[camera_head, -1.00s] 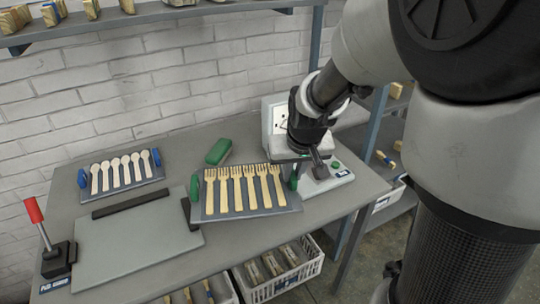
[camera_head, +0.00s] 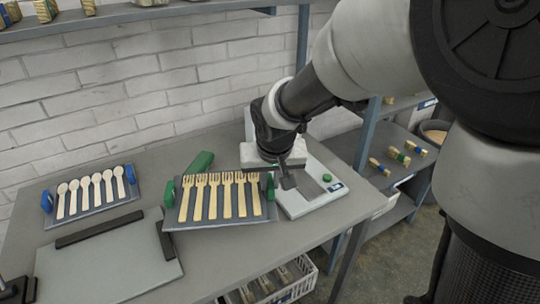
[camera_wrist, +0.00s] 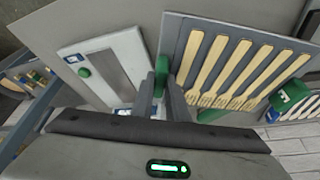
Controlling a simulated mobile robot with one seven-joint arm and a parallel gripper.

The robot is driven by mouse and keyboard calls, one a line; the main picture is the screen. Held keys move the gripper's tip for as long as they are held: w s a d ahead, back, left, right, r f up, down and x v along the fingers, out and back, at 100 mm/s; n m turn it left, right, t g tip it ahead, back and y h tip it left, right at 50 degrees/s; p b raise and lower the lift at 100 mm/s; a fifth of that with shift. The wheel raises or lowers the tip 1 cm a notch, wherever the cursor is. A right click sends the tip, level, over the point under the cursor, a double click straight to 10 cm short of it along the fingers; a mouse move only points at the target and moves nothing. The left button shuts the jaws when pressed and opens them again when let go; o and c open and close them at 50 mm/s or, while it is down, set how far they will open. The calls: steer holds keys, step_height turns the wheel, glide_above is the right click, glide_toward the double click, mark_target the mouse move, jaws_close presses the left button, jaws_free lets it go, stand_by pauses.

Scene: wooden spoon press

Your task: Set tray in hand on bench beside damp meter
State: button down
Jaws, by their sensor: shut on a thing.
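My gripper (camera_head: 287,178) is shut on the right-hand green handle (camera_head: 268,186) of a dark grey tray (camera_head: 191,214) carrying several wooden forks. The tray lies over the bench (camera_head: 345,210), just left of the damp meter (camera_head: 310,195), a pale device with a green button. I cannot tell whether the tray's underside touches the bench. In the wrist view my fingers (camera_wrist: 165,95) close on the green handle (camera_wrist: 161,75), with the tray (camera_wrist: 178,40) to the right and the meter (camera_wrist: 72,60) to the left. My gripper hides part of the meter.
A spoon tray (camera_head: 100,203) with blue handles lies at the left. A green block (camera_head: 201,162) sits close behind the fork tray. A grey board (camera_head: 110,262) with dark bars lies front left. White crates (camera_head: 300,285) stand below. Bare bench shows right of the meter.

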steer(key=shift+f+b, duration=0.65)
steer(key=shift+f, duration=1.65)
steer(key=shift+f, duration=0.2)
steer(key=c, duration=1.7)
jaws_free()
steer(key=shift+r, duration=0.1)
steer(key=shift+c, duration=0.2)
